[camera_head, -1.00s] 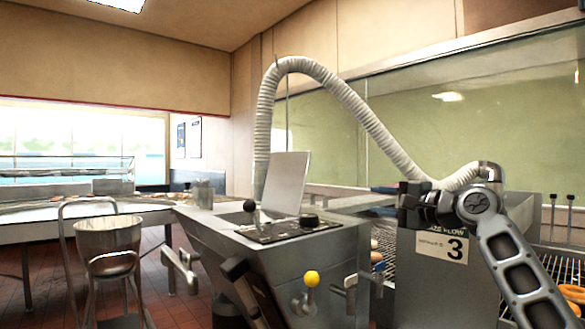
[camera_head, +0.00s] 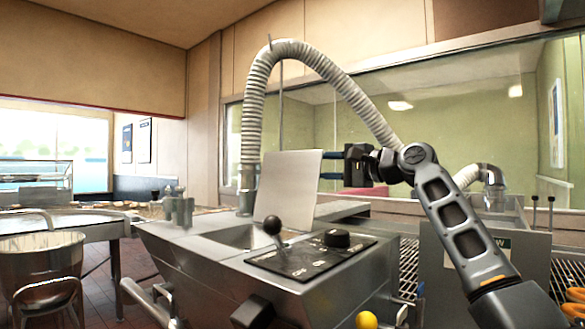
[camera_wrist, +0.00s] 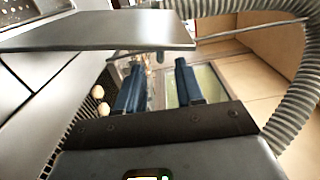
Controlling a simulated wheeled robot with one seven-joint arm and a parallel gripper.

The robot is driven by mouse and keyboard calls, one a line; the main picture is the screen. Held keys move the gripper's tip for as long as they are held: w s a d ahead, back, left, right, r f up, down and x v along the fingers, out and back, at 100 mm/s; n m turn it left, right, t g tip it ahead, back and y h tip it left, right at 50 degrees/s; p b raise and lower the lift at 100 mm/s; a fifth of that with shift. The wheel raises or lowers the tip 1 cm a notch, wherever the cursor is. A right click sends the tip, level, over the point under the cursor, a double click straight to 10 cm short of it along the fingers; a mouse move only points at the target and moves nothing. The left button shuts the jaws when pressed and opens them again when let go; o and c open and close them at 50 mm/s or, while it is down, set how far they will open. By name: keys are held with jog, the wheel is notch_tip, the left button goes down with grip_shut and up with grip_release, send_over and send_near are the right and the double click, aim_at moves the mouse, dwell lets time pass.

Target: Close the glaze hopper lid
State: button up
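The hopper lid (camera_head: 287,188) is a flat pale grey panel. It stands raised, leaning slightly back, at the rear of the hopper opening (camera_head: 240,236), which is uncovered. My gripper (camera_head: 328,167) is at the lid's right edge, pointing left, with its blue fingers level with the lid's upper part. In the wrist view the lid (camera_wrist: 100,32) crosses the top, beyond the fingertips. The two blue fingers (camera_wrist: 158,75) are spread apart with nothing between them. I cannot tell whether a fingertip touches the lid.
A ribbed hose (camera_head: 251,120) rises behind the lid and arches right, over my gripper. A metal bucket (camera_head: 42,260) stands at left.

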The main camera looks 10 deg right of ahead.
aim_at(303, 167)
jog(key=x, duration=0.7)
jog(key=shift+w+a, duration=0.1)
jog(key=shift+a, duration=0.1)
grip_shut()
jog(key=shift+f, duration=0.1)
jog(key=shift+f, duration=0.1)
